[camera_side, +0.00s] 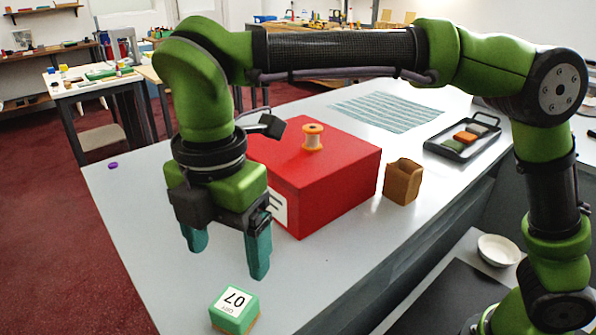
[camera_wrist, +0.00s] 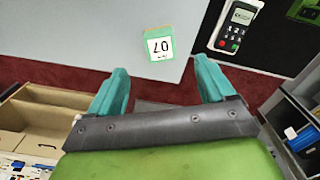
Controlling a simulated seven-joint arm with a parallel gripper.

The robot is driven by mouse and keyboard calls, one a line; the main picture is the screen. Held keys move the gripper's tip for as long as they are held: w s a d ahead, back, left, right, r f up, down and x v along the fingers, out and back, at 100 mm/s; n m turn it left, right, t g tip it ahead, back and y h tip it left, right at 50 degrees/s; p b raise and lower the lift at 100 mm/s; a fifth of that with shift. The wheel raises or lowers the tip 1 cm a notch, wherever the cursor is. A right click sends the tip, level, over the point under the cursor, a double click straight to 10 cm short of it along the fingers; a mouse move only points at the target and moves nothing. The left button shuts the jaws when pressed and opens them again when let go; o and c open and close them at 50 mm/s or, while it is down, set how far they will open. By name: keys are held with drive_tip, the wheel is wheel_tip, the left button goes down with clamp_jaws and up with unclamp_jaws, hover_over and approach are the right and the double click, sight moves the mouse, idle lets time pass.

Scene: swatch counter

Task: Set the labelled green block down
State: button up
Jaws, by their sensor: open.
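The labelled green block (camera_side: 234,309) sits on the grey counter near its front end, with a white label reading 07 on top. It also shows in the wrist view (camera_wrist: 159,44), ahead of the fingertips and between their lines. My gripper (camera_side: 228,258) is open and empty, with teal fingers pointing down. It is above the counter, behind and apart from the block in the side view. In the wrist view the two fingers (camera_wrist: 162,80) are spread wide with nothing between them.
A red box (camera_side: 340,185) stands close behind my gripper, with an orange spool (camera_side: 313,137) on top. A brown open container (camera_side: 402,182) is right of it. Farther back are a dark tray (camera_side: 442,151) with several blocks and a striped cloth (camera_side: 385,111). Counter around the block is clear.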

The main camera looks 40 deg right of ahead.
drive_tip(key=d+r+m+t+y, duration=0.1)
drive_tip(key=d+r+m+t, duration=0.15)
drive_tip(key=d+m, duration=1.3)
drive_tip(key=s+d+f+m+t, duration=0.2)
drive_tip(key=s+d+f+m, duration=0.1)
drive_tip(key=d+m, duration=0.2)
drive_tip(key=s+d+f+m+t+y, duration=0.1)
drive_tip(key=s+d+f+m+t, duration=0.1)
drive_tip(key=d+m, duration=0.4)
drive_tip(key=s+d+f, duration=0.1)
drive_tip(key=d, duration=0.2)
drive_tip(key=shift+d+f+t, duration=0.15)
drive_tip(key=shift+f+t, duration=0.15)
drive_tip(key=shift+t, duration=0.05)
